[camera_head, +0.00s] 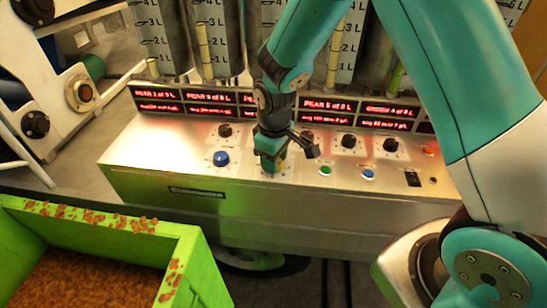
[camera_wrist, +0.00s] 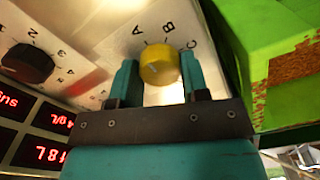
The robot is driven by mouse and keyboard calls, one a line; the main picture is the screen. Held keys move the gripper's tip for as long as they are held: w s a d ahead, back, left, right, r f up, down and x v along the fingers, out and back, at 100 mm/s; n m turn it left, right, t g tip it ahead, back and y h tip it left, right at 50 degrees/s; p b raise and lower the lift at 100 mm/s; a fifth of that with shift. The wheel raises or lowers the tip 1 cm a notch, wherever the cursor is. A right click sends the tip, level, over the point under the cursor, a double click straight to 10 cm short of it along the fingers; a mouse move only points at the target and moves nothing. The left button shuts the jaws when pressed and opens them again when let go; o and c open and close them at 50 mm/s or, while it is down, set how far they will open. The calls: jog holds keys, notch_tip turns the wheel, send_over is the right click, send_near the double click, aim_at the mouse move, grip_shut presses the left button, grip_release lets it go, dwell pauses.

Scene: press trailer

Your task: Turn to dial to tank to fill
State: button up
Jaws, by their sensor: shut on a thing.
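A yellow dial (camera_wrist: 160,60) sits on the panel with the letters A, B and C around it. I cannot tell for sure which letter it points to. My gripper (camera_wrist: 158,78) has one finger on each side of the dial and is shut on it. In the head view my gripper (camera_head: 272,163) points down at the front middle of the metal control panel (camera_head: 150,155) and mostly hides the dial. Several upright tanks (camera_head: 210,40) with litre scales stand behind the panel, above red displays (camera_head: 327,104).
Black knobs (camera_head: 348,141) line the row behind. A green bin (camera_head: 195,262) with brown crumbs stands in front at left.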

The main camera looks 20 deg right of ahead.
jog(key=shift+w+r, duration=0.1)
jog(key=shift+w, duration=0.1)
jog(key=o, duration=0.9)
jog(key=shift+s, duration=0.1)
notch_tip(320, 180, up, 17)
jog(key=shift+r+b, duration=0.2)
jog(key=shift+b, duration=0.15)
